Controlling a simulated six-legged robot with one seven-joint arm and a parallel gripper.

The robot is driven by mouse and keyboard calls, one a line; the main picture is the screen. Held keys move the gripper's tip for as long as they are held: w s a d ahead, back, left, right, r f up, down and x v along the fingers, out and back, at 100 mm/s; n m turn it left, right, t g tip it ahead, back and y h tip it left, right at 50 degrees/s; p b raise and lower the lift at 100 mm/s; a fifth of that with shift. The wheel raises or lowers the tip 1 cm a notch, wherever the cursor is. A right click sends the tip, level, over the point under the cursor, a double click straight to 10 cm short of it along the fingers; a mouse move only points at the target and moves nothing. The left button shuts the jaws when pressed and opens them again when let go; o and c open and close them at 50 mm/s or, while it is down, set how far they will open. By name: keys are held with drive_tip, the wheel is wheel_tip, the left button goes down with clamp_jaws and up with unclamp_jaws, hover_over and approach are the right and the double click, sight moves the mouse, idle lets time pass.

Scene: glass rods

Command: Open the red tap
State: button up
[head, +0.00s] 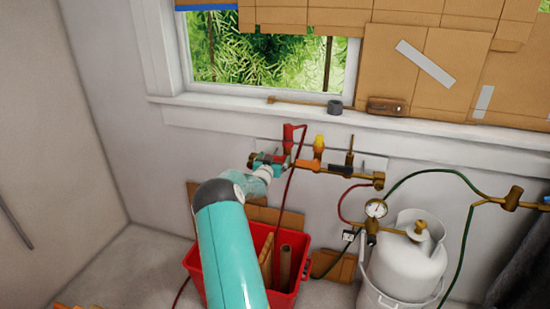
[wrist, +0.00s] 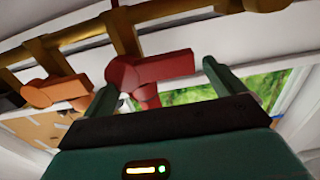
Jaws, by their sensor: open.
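The red tap (head: 288,136) is the leftmost of the taps on a brass pipe (head: 335,170) fixed to the wall below the window. In the wrist view the red tap handle (wrist: 152,68) lies in the space between the two fingers of my gripper (wrist: 160,90). The fingers are open, one on each side of the handle; I cannot tell whether either touches it. In the head view my gripper (head: 270,160) is at the left end of the pipe, just below the red tap, and partly hides the fitting there.
An orange tap (head: 318,146) stands just right of the red one, with a further brass tap (head: 349,158) beyond. A red hose hangs into a red bin (head: 285,300). A white gas cylinder (head: 405,265) with a gauge stands at right. The window sill (head: 230,115) juts out above.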

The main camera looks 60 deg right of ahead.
drive_tip(key=shift+w+d, duration=0.15)
drive_tip(key=shift+d, duration=0.6)
drive_tip(key=c, duration=1.4)
